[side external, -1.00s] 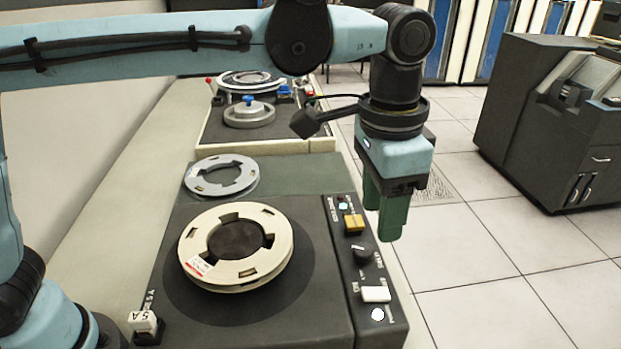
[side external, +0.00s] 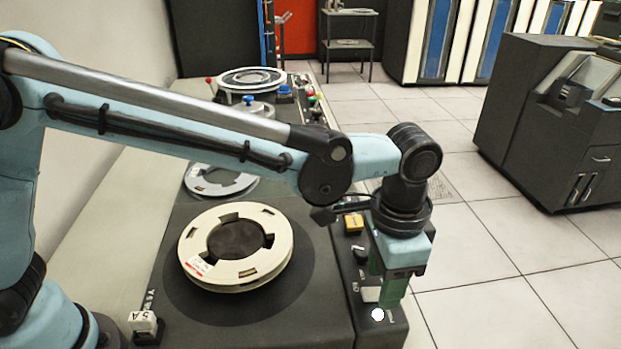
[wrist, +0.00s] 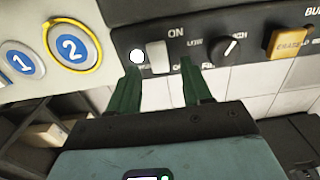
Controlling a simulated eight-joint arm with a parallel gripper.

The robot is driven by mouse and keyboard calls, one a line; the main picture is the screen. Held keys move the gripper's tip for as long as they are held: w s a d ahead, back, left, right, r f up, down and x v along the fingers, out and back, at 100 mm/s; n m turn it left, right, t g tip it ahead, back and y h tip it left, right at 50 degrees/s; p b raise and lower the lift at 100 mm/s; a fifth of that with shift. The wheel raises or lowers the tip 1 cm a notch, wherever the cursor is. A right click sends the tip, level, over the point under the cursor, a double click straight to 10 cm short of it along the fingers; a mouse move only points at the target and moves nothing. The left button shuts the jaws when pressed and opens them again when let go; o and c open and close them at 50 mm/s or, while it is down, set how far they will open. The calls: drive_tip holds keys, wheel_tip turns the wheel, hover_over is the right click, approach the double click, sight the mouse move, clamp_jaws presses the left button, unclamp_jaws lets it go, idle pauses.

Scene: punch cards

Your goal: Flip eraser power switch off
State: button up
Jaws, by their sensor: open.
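The bulk eraser (side external: 315,318) is a dark box with a sloped control strip on its right side in the side view. In the wrist view the switch (wrist: 158,57) appears between my green fingertips (wrist: 160,68), below the word ON. A white lamp (wrist: 137,57) beside it looks lit; it also shows in the side view (side external: 378,314). My gripper is open and empty, pointing down at the switch. I cannot tell whether the fingers touch it.
A cream reel (side external: 268,270) lies on the eraser's top. A black knob (side external: 360,254) and a yellow erase button (side external: 354,222) are further back along the strip. A grey reel (side external: 215,182) lies behind. Tiled floor is open to the right.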

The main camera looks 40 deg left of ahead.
drive_tip(key=shift+f, duration=0.75)
drive_tip(key=shift+c, duration=0.3)
clamp_jaws()
drive_tip(key=shift+s+a+t+h, duration=0.25)
drive_tip(key=shift+t+h, duration=0.55)
drive_tip(key=shift+s+a+t+h, duration=0.15)
drive_tip(key=shift+t+h, duration=0.85)
drive_tip(key=shift+o, duration=0.3)
unclamp_jaws()
drive_tip(key=shift+r, duration=0.1)
